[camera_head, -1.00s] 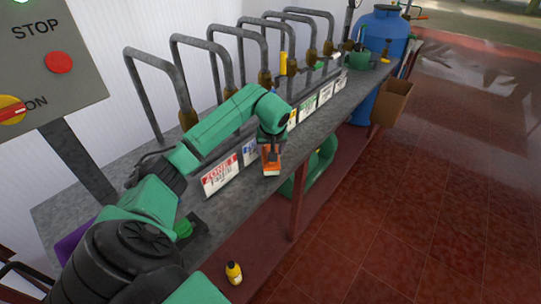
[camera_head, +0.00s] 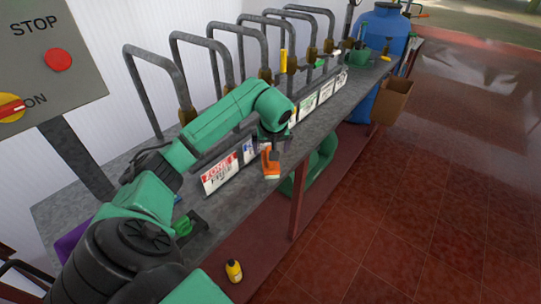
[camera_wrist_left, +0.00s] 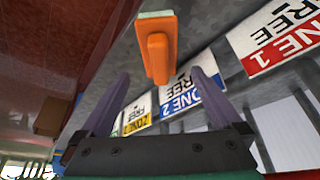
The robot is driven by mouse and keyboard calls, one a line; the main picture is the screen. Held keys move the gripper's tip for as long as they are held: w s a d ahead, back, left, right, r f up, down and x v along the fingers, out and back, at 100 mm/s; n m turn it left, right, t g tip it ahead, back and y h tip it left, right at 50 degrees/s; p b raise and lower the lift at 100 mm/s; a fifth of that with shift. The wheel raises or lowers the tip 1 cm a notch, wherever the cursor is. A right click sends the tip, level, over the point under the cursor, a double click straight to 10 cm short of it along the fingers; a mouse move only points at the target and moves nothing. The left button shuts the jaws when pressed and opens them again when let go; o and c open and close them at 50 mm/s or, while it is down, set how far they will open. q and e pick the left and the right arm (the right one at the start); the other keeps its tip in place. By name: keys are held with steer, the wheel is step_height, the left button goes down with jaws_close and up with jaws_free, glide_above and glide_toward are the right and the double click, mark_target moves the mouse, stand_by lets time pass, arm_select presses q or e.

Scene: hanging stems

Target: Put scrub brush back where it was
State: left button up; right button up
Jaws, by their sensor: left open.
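The scrub brush (camera_head: 271,164) has an orange body and handle with pale bristles. It is at the bench's front edge, beside the zone signs. In the left wrist view the brush (camera_wrist_left: 155,35) has its bristle end away from me and its handle toward my gripper. My left gripper (camera_head: 269,143) is just above the brush. In the left wrist view its two fingers (camera_wrist_left: 161,77) are spread, with the handle's near end roughly between the tips; I see no contact. Whether the brush rests fully on the bench is hard to tell. My right gripper is not in view.
Zone signs (camera_head: 220,173) line the grey bench (camera_head: 325,115), with bent metal pipes (camera_head: 150,85) behind. A blue barrel (camera_head: 383,32) and brown bin (camera_head: 393,99) stand at the far end. A yellow bottle (camera_head: 234,271) is low down. The red floor at right is clear.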

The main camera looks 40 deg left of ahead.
arm_select(q)
steer(key=v, duration=0.7)
steer(key=shift+r+b, duration=0.2)
steer(key=shift+b, duration=0.1)
steer(key=shift+s, duration=0.15)
